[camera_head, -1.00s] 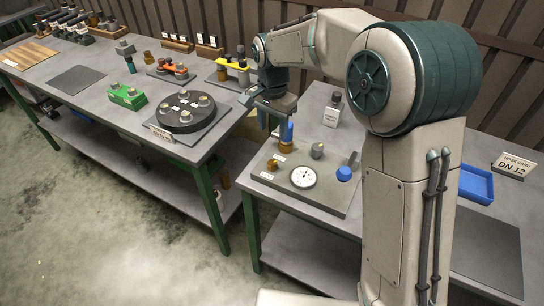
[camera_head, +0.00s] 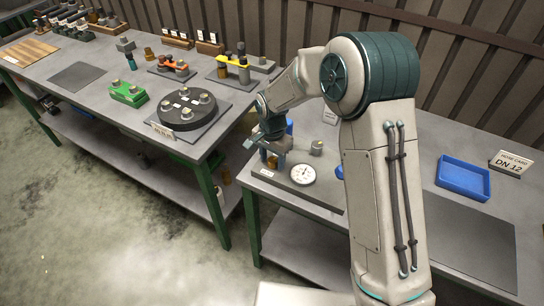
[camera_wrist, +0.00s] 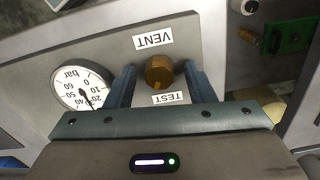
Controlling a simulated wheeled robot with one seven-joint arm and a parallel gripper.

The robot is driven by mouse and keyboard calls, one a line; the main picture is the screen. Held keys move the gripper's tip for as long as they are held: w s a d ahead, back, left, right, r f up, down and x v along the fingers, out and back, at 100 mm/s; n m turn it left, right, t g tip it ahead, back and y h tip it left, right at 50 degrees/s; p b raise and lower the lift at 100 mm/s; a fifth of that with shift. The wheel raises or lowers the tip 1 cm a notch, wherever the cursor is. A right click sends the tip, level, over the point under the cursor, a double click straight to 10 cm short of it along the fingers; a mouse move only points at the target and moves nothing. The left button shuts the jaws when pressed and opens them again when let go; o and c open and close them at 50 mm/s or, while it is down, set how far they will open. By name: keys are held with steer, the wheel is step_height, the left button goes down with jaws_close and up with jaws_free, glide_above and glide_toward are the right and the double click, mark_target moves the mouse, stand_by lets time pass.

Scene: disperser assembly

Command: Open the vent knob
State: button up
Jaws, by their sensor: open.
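The brass vent knob (camera_wrist: 159,71) stands on a grey panel (camera_wrist: 222,62) in the wrist view, between an upside-down VENT label (camera_wrist: 167,38) and a TEST label (camera_wrist: 167,98). My gripper (camera_wrist: 161,78) is open, with one blue finger on each side of the knob. A gap shows beside each finger, though I cannot tell the height of the tips above the panel. In the head view my gripper (camera_head: 273,152) is low over the panel and mostly hides the knob.
A round bar gauge (camera_wrist: 82,88) lies close to one finger; it also shows in the head view (camera_head: 303,174). A grey knob (camera_head: 316,148) stands behind it. A blue tray (camera_head: 463,178) and a DN 12 card (camera_head: 511,163) are at the right. A round dark fixture (camera_head: 184,108) is on the left table.

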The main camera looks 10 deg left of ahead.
steer(key=c, duration=1)
